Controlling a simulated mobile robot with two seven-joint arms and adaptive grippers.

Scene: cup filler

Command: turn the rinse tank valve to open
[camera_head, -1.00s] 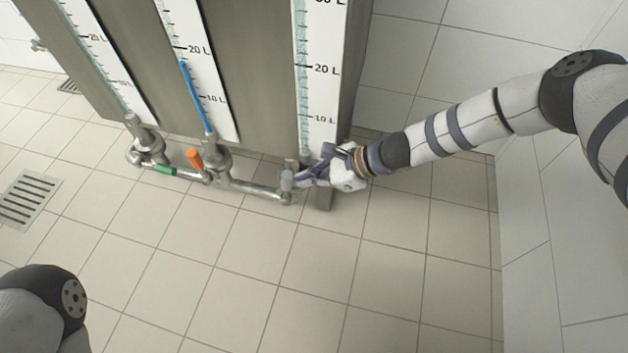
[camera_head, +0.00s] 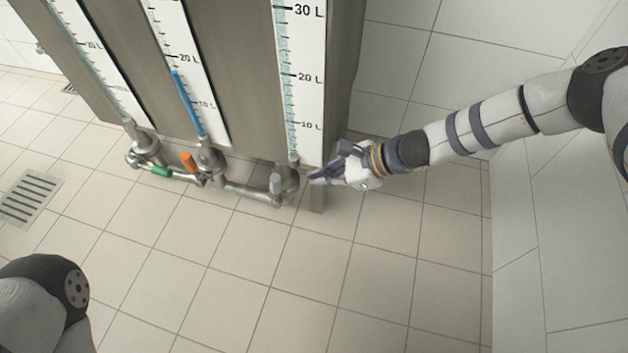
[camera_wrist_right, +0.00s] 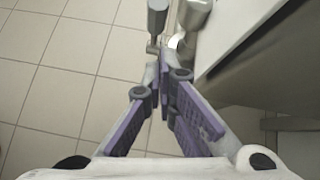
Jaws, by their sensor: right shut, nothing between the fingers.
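Three valves sit on the pipe along the foot of the steel tanks. The left valve has a green handle (camera_head: 161,171) lying along the pipe. The middle one has an orange handle (camera_head: 188,161), and the right one a grey handle (camera_head: 276,183), both pointing up across the pipe. I cannot tell which tank is the rinse tank. My right gripper (camera_head: 312,179) is shut and empty, just right of the grey-handled valve and apart from its handle. In the right wrist view, the grey handle (camera_wrist_right: 157,18) is beyond the fingertips (camera_wrist_right: 162,66). My left gripper is out of view.
The tanks carry litre scales; the middle gauge (camera_head: 187,103) shows blue. A tank leg (camera_head: 317,195) stands close to my right gripper. A floor drain (camera_head: 28,196) lies at the left. The tiled floor (camera_head: 230,270) in front is clear, with a wall at the right.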

